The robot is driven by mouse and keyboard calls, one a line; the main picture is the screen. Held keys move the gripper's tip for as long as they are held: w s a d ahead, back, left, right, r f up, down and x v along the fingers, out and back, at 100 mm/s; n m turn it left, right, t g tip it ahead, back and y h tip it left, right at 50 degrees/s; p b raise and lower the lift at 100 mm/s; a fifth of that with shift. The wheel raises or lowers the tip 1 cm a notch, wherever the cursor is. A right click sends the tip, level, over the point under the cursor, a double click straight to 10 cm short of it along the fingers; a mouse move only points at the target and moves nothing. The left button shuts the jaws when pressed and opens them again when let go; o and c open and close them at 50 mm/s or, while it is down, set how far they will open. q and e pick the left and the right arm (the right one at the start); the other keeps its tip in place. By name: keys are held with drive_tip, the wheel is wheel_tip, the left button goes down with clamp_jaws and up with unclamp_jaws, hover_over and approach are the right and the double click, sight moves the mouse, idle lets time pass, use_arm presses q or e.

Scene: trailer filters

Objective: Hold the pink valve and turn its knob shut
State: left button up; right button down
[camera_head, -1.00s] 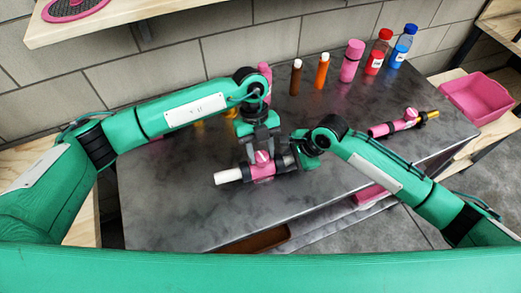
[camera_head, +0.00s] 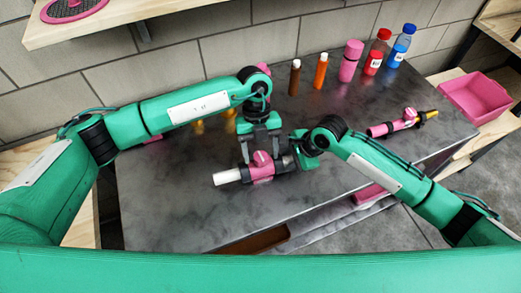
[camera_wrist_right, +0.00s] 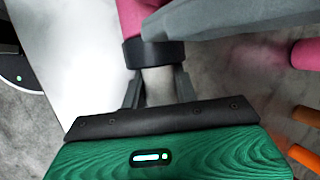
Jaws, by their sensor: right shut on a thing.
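The pink valve (camera_head: 263,170) with a white pipe end (camera_head: 227,177) at its left lies along the front middle of the grey counter. Its round pink knob (camera_head: 262,157) faces up. My right gripper (camera_head: 294,160) is shut on the valve's right end. In the right wrist view, the right gripper (camera_wrist_right: 158,88) holds a grey pipe piece beside a black ring and the pink body (camera_wrist_right: 135,15). My left gripper (camera_head: 263,152) comes down from above with its fingers apart, close to the knob. Whether a finger touches the knob is not clear.
A second pink valve (camera_head: 397,126) lies at the counter's right. Brown, orange, pink, red and blue bottles (camera_head: 374,55) line the back. A pink bin (camera_head: 476,97) stands at far right. The counter's front left (camera_head: 165,205) is clear.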

use_arm(q)
drive_tip(key=shift+r, duration=0.1)
drive_tip(key=v, duration=1.1)
drive_tip(key=shift+w+r, duration=0.3)
drive_tip(key=shift+r, duration=0.05)
drive_tip(key=shift+f, duration=0.1)
